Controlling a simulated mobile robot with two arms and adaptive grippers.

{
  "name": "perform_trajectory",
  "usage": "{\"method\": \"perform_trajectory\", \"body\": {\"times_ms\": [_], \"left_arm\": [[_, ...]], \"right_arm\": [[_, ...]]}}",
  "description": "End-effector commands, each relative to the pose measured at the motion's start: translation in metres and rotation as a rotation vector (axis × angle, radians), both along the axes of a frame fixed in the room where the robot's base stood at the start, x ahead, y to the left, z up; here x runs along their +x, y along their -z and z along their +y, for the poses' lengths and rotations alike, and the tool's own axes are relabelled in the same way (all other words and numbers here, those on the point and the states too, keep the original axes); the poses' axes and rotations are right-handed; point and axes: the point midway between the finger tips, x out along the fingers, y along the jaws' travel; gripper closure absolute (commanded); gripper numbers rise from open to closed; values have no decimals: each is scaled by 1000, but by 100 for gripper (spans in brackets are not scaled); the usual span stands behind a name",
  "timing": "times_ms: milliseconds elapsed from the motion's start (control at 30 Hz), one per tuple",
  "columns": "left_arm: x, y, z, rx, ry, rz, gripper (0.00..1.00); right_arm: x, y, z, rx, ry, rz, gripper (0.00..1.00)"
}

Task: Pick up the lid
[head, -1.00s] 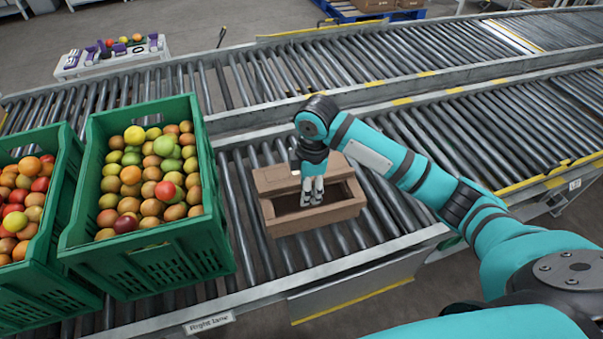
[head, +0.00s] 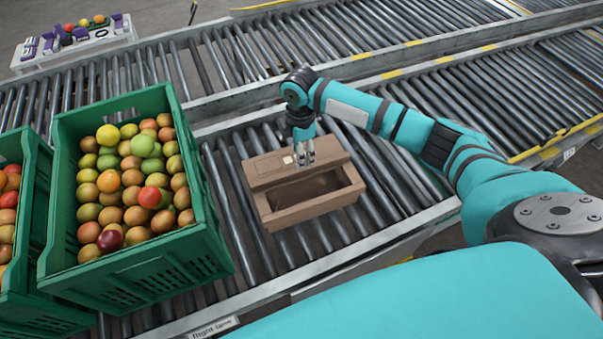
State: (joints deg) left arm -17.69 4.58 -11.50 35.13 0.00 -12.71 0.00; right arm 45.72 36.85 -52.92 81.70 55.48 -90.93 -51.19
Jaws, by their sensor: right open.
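A brown cardboard box (head: 312,208) sits on the near roller lane, its front part open and its inside dark. A flat brown lid (head: 265,172) with a small pale label lies across the back part of the box. My right gripper (head: 304,162) points down over the lid, just right of the label. Its fingers are apart and hold nothing. I cannot tell whether the fingertips touch the lid. My left gripper is not in view.
A second roller lane runs behind. A white table (head: 75,60) with small items stands at the back left. Rollers right of the box are clear.

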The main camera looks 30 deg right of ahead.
Motion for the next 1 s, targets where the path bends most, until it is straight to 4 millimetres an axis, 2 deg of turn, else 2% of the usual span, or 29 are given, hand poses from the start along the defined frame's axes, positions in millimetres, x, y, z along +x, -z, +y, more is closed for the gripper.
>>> {"method": "perform_trajectory", "body": {"times_ms": [100, 200, 533, 833, 1000], "left_arm": [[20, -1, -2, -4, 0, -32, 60], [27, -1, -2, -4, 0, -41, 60], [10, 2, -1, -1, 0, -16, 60], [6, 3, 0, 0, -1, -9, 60], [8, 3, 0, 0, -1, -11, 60]], "right_arm": [[0, 10, 0, 0, 0, 0, 54], [0, 15, 0, 0, 1, 0, 54], [-3, 59, -2, -1, 1, 0, 54], [-3, 64, -2, -1, 0, -1, 54], [-3, 64, -2, -1, 0, -1, 76]]}}
